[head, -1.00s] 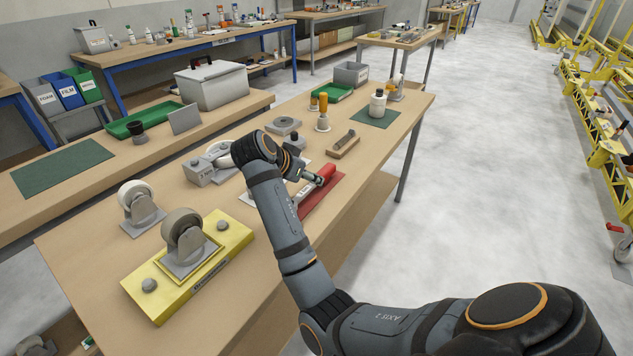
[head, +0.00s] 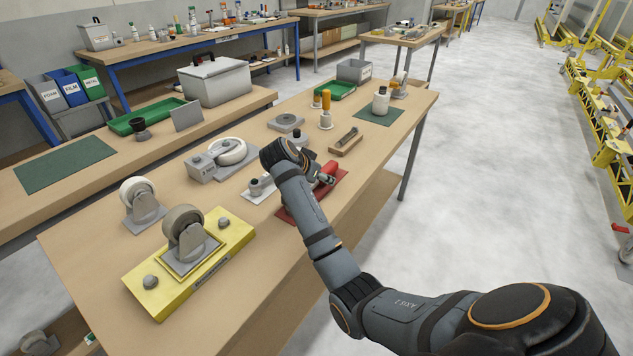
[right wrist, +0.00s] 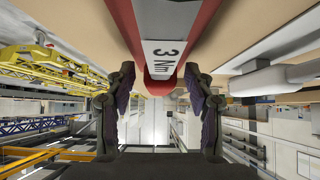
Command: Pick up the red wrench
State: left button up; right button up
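In the right wrist view the red wrench (right wrist: 160,85) shows a grey label reading "3 Nm" and a rounded red end. My right gripper (right wrist: 159,73) is open, with one finger on each side of the wrench and a small gap on both sides. In the head view my right gripper (head: 320,179) is at the wrench, mostly hidden by its wrist. My left gripper is not in view.
A wooden block with a slot (head: 346,142) lies just behind the mat. A yellow plate with a caster (head: 160,285) sits at the near left. Bare floor lies right of the table.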

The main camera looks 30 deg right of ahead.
grip_shut()
dwell(0.4)
